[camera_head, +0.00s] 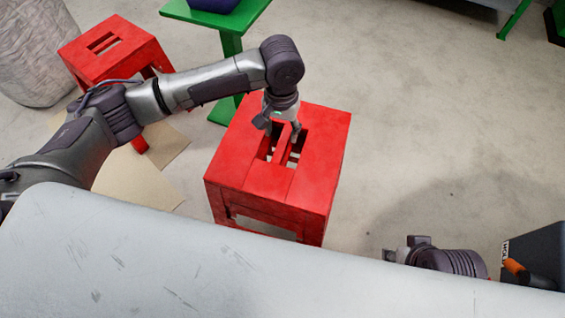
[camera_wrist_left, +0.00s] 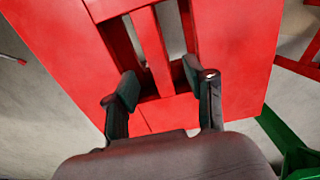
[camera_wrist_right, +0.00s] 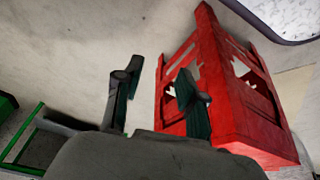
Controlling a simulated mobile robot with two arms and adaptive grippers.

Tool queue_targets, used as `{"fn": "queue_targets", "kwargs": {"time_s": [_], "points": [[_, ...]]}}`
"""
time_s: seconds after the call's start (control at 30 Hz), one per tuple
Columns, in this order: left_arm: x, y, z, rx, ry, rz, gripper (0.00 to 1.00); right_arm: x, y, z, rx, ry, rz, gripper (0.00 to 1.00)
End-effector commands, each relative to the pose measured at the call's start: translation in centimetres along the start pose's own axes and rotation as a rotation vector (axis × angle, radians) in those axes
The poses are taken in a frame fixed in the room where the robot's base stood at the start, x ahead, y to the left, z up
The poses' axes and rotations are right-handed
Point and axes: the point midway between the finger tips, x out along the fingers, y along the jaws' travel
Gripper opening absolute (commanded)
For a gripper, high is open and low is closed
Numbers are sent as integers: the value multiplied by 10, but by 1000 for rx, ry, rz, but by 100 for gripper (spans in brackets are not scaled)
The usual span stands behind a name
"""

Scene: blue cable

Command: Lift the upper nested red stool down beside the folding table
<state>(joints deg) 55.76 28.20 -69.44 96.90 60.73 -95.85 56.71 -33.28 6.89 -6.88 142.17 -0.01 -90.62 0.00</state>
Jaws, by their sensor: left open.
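A red stool (camera_head: 318,150) stands on the floor in the middle of the head view, its top split by two slots with a bar between. Whether a second stool is nested under it cannot be made out. My left gripper (camera_head: 281,130) is open above the top, fingers either side of the bar; in the left wrist view (camera_wrist_left: 165,84) the bar (camera_wrist_left: 152,50) runs between the fingertips. My right gripper (camera_wrist_right: 160,78) is open and empty, with the stool's side (camera_wrist_right: 235,85) beyond it. The pale grey table (camera_head: 150,255) fills the front.
Another red stool (camera_head: 122,60) stands at back left near a whitish sack (camera_head: 35,50). A green stand (camera_head: 231,45) with a dark blue object (camera_head: 212,4) is behind the middle stool. A dark box (camera_head: 540,250) with an orange handle is at right.

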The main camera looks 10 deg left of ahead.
Motion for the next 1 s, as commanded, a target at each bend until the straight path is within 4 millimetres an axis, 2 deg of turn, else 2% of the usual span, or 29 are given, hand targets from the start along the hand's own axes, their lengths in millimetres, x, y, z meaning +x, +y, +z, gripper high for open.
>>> {"fn": "queue_targets", "kwargs": {"time_s": [0.17, 0.27, 0.5, 0.7, 1.0], "points": [[12, 0, 0, 0, 0, 0, 54, 5, 0, -1, 0, 12, 0, 40], [28, 2, 0, 1, -1, -1, 54, 14, -2, -10, -2, 62, -3, 40], [45, 3, 0, 1, 1, -1, 54, 13, -8, -62, -10, 303, -15, 40], [57, 3, 0, 1, 2, 0, 54, 7, -12, -88, -13, 434, -22, 40], [58, 3, 0, 1, 2, 0, 54, 5, -12, -93, -13, 458, -23, 40]]}}
